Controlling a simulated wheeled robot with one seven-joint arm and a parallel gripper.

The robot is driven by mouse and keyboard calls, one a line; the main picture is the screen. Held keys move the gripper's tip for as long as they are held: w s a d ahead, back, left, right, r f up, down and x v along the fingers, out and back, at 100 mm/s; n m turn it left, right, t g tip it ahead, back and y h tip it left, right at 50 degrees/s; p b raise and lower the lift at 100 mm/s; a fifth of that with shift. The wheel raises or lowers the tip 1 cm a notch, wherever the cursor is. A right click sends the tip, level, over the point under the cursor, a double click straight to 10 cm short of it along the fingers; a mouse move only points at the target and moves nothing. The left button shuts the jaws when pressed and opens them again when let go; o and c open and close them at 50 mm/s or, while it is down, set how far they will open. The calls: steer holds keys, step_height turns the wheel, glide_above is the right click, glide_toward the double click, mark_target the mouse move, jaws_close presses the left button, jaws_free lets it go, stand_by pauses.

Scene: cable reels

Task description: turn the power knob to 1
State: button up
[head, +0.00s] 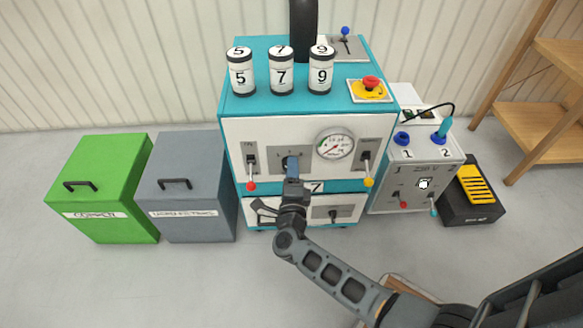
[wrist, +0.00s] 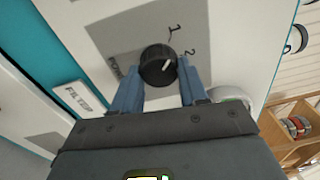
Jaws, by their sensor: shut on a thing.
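In the head view my gripper (head: 291,168) is at the machine's front and hides the knob.
Beside the knob are a pressure gauge (head: 335,146), a red-tipped lever (head: 251,170) and a yellow-tipped lever (head: 368,168). A red emergency button (head: 371,85) and numbered canisters (head: 281,72) are on top. A grey box (head: 424,182) stands right, grey (head: 188,205) and green (head: 105,200) bins left.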

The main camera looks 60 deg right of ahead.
steer(key=shift+n, duration=0.6)
steer(key=o, duration=1)
steer(key=shift+o, duration=0.2)
steer(key=p+v, duration=0.1)
steer(key=v, duration=0.6)
steer(key=shift+s+a, duration=0.25)
steer(key=shift+a, duration=0.05)
